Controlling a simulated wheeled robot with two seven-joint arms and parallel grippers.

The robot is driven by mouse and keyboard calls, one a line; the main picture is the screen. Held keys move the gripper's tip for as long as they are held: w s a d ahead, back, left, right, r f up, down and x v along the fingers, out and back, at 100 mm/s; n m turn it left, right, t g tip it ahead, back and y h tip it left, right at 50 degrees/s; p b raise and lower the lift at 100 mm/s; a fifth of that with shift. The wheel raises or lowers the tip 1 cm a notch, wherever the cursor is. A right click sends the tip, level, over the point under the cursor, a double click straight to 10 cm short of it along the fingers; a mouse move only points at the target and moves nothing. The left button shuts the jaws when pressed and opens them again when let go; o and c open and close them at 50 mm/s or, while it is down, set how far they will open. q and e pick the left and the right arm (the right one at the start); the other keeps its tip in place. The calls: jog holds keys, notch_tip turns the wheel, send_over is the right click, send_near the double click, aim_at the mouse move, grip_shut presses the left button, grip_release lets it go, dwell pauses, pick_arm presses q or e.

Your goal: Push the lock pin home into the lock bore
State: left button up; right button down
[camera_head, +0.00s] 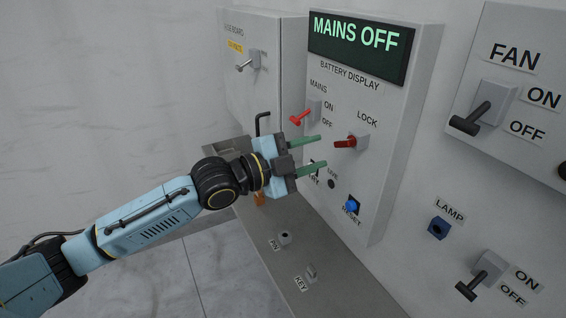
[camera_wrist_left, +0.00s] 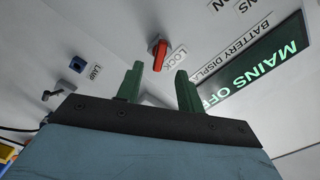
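The red lock pin (camera_head: 345,142) sticks out of a grey fitting beside the LOCK label (camera_head: 367,119) on the battery panel. It also shows in the left wrist view (camera_wrist_left: 158,52), just ahead of my fingers. The lock bore itself is hidden behind the pin, and I cannot tell how deep the pin sits. My left gripper (camera_head: 322,152) is open and empty, its two green fingers apart and pointing at the panel. The fingertips are a little left of the pin in the head view and look clear of it. My right gripper is not in view.
The red MAINS lever (camera_head: 301,117) is close above my left fingers, and the blue RESET button (camera_head: 352,205) lies below. A grey shelf (camera_head: 330,290) runs under the panel. A black hooked rod (camera_head: 259,122) stands behind my gripper. The display (camera_head: 357,44) reads MAINS OFF.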

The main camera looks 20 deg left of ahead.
pick_arm(q)
jog(key=v, duration=0.7)
jog(key=shift+s+a+b, duration=0.25)
jog(key=shift+b, duration=0.2)
